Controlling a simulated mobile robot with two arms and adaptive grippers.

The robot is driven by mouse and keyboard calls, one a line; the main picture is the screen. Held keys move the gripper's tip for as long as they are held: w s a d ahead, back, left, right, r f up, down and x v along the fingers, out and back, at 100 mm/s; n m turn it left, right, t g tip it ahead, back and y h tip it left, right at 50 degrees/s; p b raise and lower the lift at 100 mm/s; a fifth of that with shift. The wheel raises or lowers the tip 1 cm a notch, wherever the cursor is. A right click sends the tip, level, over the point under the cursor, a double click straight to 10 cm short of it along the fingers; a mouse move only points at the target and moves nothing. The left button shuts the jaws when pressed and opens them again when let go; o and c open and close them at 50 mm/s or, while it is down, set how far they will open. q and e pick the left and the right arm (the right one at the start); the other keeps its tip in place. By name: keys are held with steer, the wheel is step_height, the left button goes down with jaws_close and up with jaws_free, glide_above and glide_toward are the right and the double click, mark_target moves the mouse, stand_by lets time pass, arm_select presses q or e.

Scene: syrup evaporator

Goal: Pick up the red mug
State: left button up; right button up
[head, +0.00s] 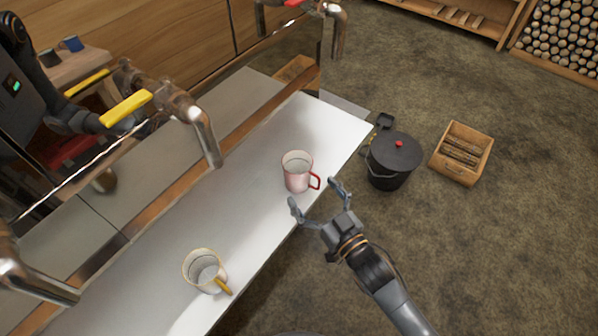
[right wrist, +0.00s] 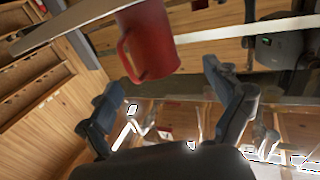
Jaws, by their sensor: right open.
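The red mug (head: 297,172) stands upright on the pale metal counter (head: 255,150), its side washed pale by glare and its red handle facing right. In the right wrist view the mug (right wrist: 152,42) is plainly red and lies ahead of the fingers, with its handle on the left. My right gripper (head: 315,194) is open and empty at the counter's front edge, just in front of the mug's handle side. Its two fingers (right wrist: 162,88) are spread apart in the wrist view, and the mug is not gripped. My left gripper is not in view.
A cream mug (head: 203,270) with a yellow handle stands lower left on the counter. Metal taps (head: 205,135) overhang the counter's back. A black lidded pot (head: 393,158) and a wooden crate (head: 462,153) stand on the floor to the right. The counter between the mugs is clear.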

mark_target(305, 178)
steer(key=x, duration=0.2)
steer(key=shift+w+a, duration=0.15)
steer(key=shift+w, duration=0.2)
steer(key=x, duration=0.2)
steer(key=p+x, duration=0.1)
steer(key=x, duration=0.1)
steer(key=shift+w+d, duration=0.25)
steer(key=shift+d, duration=0.1)
steer(key=shift+w+a+f, duration=0.15)
steer(key=shift+w+a, duration=0.15)
steer(key=shift+w, duration=0.15)
steer(key=c, duration=1.3)
